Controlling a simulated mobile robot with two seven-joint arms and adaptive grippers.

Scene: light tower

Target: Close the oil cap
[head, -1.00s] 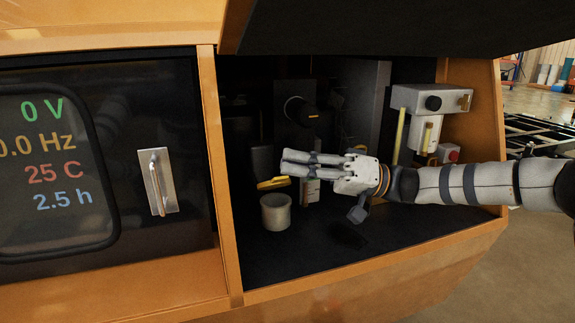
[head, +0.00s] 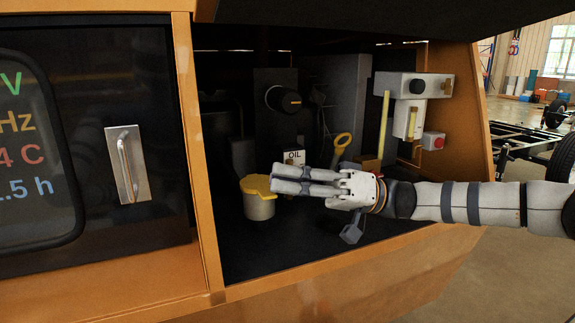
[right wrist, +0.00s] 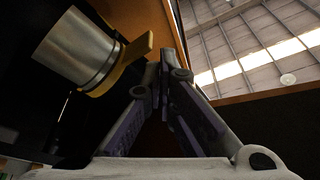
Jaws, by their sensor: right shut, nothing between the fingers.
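The yellow oil cap (head: 257,187) lies over the top of the grey cylindrical oil filler (head: 259,207) inside the open compartment. It looks level, but I cannot tell whether it is pressed fully down. My right gripper (head: 274,179) is shut and empty, with its fingertips at the right edge of the cap; I cannot tell if they touch. In the right wrist view the yellow cap (right wrist: 125,68) and metal filler (right wrist: 80,48) show left of the shut fingers (right wrist: 165,65). My left gripper is not in view.
A black knob (head: 284,99) is on the back panel. A grey box with a red button (head: 439,142) is at right. An orange post (head: 195,150) bounds the left side.

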